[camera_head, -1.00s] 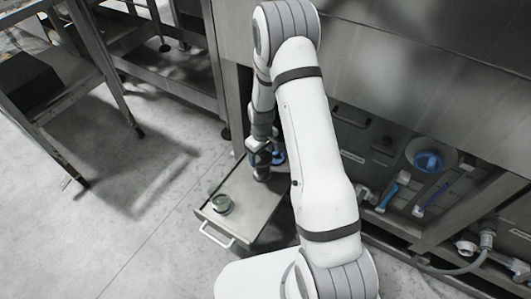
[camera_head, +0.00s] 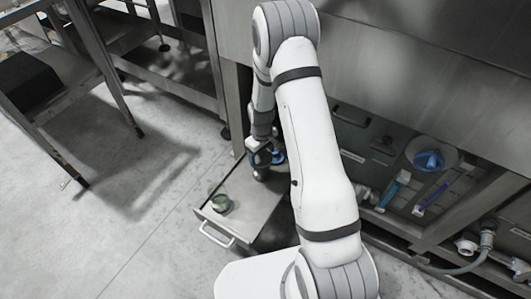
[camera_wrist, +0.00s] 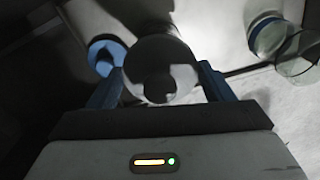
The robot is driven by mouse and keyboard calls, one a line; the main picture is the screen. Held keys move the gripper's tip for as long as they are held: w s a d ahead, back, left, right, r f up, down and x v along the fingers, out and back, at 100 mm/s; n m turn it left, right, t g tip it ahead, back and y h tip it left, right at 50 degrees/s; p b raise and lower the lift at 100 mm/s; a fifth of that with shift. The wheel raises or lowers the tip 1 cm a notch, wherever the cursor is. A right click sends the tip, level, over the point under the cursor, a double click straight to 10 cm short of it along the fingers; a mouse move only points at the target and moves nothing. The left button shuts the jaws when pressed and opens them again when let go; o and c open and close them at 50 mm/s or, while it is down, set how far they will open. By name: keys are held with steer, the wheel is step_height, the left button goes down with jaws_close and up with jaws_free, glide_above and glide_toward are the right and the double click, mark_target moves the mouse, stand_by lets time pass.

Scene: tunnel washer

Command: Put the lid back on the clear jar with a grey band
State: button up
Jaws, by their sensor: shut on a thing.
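My gripper (camera_head: 261,172) is low over the pulled-out metal tray, toward its back end. In the wrist view the blue fingers (camera_wrist: 158,82) are shut on a round grey lid (camera_wrist: 160,50) with a darker round middle. A clear, green-tinted glass jar (camera_head: 221,203) stands near the tray's front left corner, apart from the gripper. In the wrist view the jar (camera_wrist: 298,58) is at the upper right, partly cut off by the frame edge. In the head view the held lid is too small to make out.
The tray (camera_head: 245,212) has a handle (camera_head: 217,236) at its front and bare room between gripper and jar. A blue round thing (camera_head: 278,157) is close beside the gripper; it also shows in the wrist view (camera_wrist: 106,54). The machine's steel panel (camera_head: 420,90) stands behind and right.

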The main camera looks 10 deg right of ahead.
stand_by(0.4)
steer(key=o, duration=1)
steer(key=shift+o, duration=0.3)
steer(key=shift+r+p, duration=2.3)
steer(key=shift+r, duration=1.2)
steer(key=shift+c, duration=0.2)
jaws_close()
